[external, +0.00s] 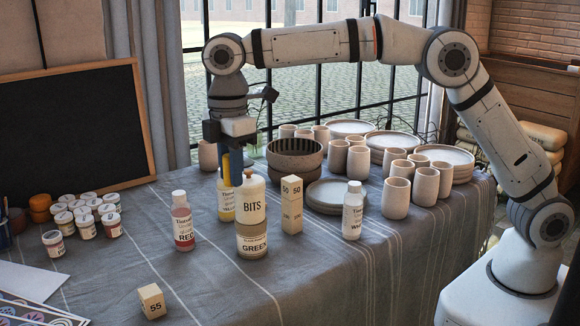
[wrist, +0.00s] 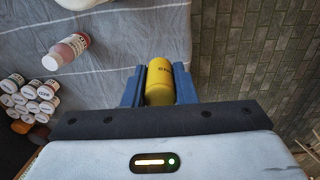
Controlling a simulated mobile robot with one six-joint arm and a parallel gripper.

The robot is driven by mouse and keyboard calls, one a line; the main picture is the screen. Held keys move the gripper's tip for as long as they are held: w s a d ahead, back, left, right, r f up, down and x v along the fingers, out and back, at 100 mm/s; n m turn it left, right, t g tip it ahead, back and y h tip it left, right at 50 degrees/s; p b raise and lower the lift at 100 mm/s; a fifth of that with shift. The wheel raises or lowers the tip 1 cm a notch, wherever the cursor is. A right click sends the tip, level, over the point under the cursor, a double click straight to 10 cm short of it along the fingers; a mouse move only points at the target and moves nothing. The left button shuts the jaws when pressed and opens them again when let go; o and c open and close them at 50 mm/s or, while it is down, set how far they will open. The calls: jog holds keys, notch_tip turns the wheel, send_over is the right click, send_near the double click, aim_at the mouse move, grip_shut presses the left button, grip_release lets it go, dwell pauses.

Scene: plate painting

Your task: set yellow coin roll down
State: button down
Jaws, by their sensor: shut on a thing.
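My gripper (wrist: 160,70) is shut on the yellow coin roll (wrist: 160,84). In the wrist view the roll is a yellow cylinder with dark lettering, held between two blue fingers. In the external view my gripper (external: 232,176) points down behind the cream BITS container, and a sliver of yellow shows by its fingers. The fingertips are partly hidden there. A yellow tinted bottle (external: 225,206) stands below the fingers. I cannot tell whether the roll touches it.
Bowls, plates and cups fill the right. The cloth (external: 215,290) is clear around the 55 cube (external: 151,301).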

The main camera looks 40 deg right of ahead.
aim_at(240, 289)
notch_tip(240, 289, down, 24)
jog(key=shift+f, duration=0.15)
dwell(0.3)
jog(key=shift+f, duration=0.15)
jog(key=c, duration=1.2)
grip_release()
jog(key=shift+o, duration=0.2)
notch_tip(240, 289, up, 12)
jog(key=shift+r, duration=0.2)
